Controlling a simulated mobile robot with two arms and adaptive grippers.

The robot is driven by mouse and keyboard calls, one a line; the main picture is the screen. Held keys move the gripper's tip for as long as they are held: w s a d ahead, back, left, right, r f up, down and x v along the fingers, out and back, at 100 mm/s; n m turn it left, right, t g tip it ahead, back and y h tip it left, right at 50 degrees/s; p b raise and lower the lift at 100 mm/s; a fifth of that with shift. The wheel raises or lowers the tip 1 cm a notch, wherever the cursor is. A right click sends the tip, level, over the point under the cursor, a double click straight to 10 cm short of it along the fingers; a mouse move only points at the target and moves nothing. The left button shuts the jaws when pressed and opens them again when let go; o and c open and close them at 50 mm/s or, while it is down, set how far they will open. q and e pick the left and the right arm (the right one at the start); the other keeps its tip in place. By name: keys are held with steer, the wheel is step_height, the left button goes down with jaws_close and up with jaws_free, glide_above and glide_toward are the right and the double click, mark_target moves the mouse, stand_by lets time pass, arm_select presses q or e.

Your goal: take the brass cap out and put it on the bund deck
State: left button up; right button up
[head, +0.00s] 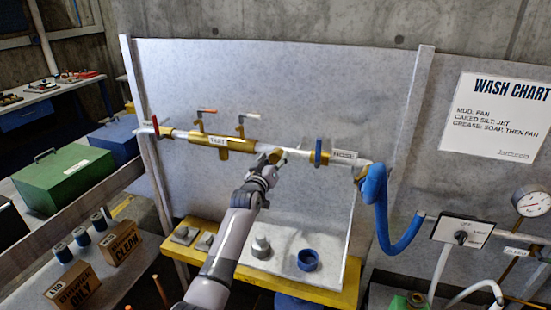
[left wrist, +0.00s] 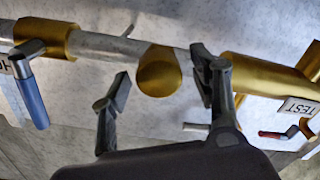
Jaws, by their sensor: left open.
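The brass cap (head: 275,156) is on the white pipe between the TEST brass fitting (head: 222,148) and the blue lever. In the left wrist view it is a round gold end (left wrist: 158,72) facing me. My left gripper (head: 266,172) is at the cap; its open fingers (left wrist: 158,88) stand on either side of it, with a visible gap on the left. The right finger looks close to the cap; contact cannot be told. The yellow-edged bund deck (head: 335,275) with a grey top is below. My right gripper is not in view.
On the deck stand a blue ring-like cup (head: 308,260), a grey knobbed piece (head: 261,246) and smaller grey blocks (head: 185,235). A blue hose (head: 378,215) hangs to the right. The blue lever (left wrist: 31,100) is close left of the fingers in the wrist view.

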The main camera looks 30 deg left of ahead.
arm_select(q)
steer(key=m, duration=0.5)
steer(key=shift+d, duration=0.1)
steer(key=m, duration=0.6)
steer(key=shift+f, duration=0.1)
steer(key=shift+c, duration=0.3)
